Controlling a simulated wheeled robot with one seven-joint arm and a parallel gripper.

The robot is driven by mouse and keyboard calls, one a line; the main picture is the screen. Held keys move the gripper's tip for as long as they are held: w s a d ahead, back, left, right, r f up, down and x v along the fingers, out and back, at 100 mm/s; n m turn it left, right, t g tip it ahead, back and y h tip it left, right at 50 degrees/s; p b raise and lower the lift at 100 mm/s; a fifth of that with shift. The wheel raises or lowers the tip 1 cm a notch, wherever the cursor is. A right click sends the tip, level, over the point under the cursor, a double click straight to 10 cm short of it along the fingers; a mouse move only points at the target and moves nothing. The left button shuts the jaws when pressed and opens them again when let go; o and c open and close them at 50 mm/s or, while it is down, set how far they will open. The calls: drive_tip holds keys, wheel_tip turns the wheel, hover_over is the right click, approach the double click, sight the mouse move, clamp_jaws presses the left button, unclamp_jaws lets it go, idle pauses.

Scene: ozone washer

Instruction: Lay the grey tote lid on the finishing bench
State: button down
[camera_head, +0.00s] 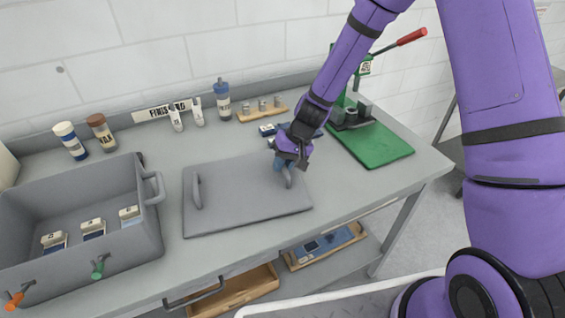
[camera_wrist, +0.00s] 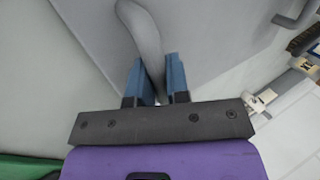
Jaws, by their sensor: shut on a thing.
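The grey tote lid (camera_head: 240,205) is a flat rectangular plate with two raised handles. In the head view it lies flat on, or very close above, the finishing bench (camera_head: 345,195), right of the grey tote; I cannot tell if it touches. My gripper (camera_head: 284,165) is shut on the lid's right handle. In the wrist view the blue fingers of my gripper (camera_wrist: 157,80) stand on both sides of the handle (camera_wrist: 143,35), with the lid (camera_wrist: 215,40) around it. The lid's left handle (camera_head: 196,190) is free.
The open grey tote (camera_head: 150,235) holds several small labelled items. Bottles (camera_head: 222,100), a wooden block with metal pieces (camera_head: 262,110) and a green press with a green mat (camera_head: 370,145) stand along the back and right. An open wooden drawer (camera_head: 240,290) shows below the front edge.

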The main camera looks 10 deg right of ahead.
drive_tip(key=shift+s+d+f, duration=0.1)
drive_tip(key=shift+s+f, duration=0.1)
drive_tip(key=shift+f, duration=0.95)
idle(0.5)
drive_tip(key=c, duration=1)
unclamp_jaws()
drive_tip(key=shift+w, duration=0.1)
